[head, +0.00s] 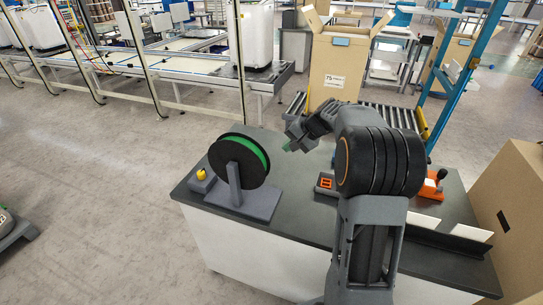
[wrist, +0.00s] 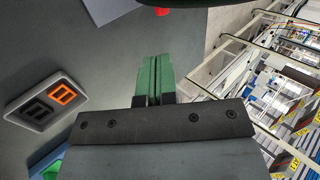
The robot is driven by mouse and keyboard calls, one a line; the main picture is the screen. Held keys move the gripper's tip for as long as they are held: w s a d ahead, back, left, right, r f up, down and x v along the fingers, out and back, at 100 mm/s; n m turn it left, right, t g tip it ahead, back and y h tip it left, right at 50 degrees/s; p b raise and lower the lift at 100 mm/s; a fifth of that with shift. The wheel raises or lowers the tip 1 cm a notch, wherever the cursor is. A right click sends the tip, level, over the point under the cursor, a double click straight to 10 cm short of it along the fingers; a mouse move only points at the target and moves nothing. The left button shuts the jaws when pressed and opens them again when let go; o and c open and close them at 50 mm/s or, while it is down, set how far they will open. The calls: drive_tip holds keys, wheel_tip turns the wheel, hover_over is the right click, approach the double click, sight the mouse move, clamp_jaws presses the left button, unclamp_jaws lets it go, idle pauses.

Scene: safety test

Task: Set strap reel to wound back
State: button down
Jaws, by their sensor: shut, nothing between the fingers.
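The strap reel (head: 224,160) is a black disc with a green band around its rim, upright on a grey stand at the left of the dark bench. A small grey block with a yellow knob (head: 201,174) is on the left of its base. My gripper (head: 288,147) is above the bench, right of the reel and apart from it. In the wrist view its green fingers (wrist: 153,62) are together, with nothing between them. A dark curved edge at the top of that view may be the reel. I cannot tell how the strap is wound.
A panel with an orange symbol (head: 326,183) lies on the bench (head: 300,222); it also shows in the wrist view (wrist: 48,100). An orange device with a black handle (head: 432,186) is right of my arm. Cardboard boxes stand behind (head: 338,70) and at right (head: 512,200).

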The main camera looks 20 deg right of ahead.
drive_tip(key=p+x, duration=0.2)
drive_tip(key=x, duration=1.1)
drive_tip(key=shift+w+a+f+p, duration=0.15)
drive_tip(key=shift+w+f+p, duration=0.15)
drive_tip(key=shift+p, duration=0.1)
